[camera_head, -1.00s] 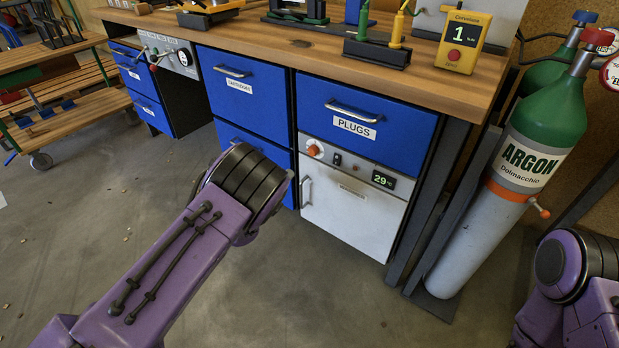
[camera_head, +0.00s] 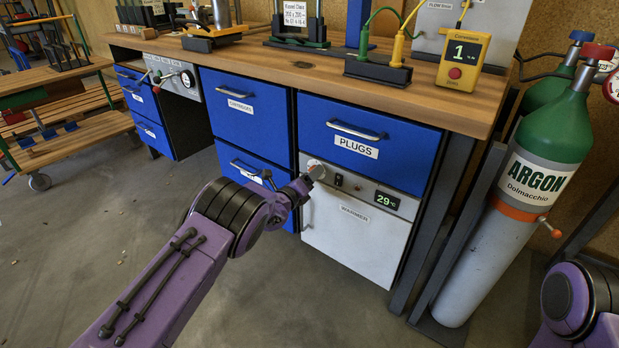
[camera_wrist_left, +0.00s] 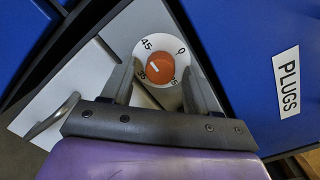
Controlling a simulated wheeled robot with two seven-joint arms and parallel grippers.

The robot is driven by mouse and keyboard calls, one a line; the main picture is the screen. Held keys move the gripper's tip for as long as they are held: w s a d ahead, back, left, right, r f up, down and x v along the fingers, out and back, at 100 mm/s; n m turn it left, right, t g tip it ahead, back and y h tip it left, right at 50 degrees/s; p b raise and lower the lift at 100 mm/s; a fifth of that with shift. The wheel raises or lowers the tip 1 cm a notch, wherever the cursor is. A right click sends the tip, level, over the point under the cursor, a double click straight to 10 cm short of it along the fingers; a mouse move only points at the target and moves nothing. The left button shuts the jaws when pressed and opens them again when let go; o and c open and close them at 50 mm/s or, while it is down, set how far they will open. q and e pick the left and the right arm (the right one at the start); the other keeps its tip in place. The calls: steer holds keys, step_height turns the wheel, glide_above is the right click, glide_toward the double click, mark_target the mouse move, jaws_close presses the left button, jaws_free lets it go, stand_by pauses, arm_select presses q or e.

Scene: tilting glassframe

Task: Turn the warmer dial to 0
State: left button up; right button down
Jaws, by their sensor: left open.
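The warmer (camera_head: 355,240) is a light grey cabinet under the bench, with a green display (camera_head: 387,200) reading 29 °C. Its dial (camera_wrist_left: 160,69) is an orange-red knob on a white round scale, with 45, 0 and 35 legible in the left wrist view. Its white pointer mark points left, between 35 and 45. My left gripper (camera_wrist_left: 160,75) is open, its fingers on either side of the knob; I cannot tell whether they touch it. In the head view my left gripper (camera_head: 316,174) is at the panel and mostly hides the dial. My right gripper is out of view.
The blue PLUGS drawer (camera_head: 368,130) with its bar handle sits just above the warmer panel. More blue drawers (camera_head: 240,105) are to the left. A green and white argon cylinder (camera_head: 520,200) stands at the right. The floor in front is clear.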

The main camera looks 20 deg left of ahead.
arm_select(q)
steer(key=c, duration=1.1)
steer(key=shift+o, duration=0.2)
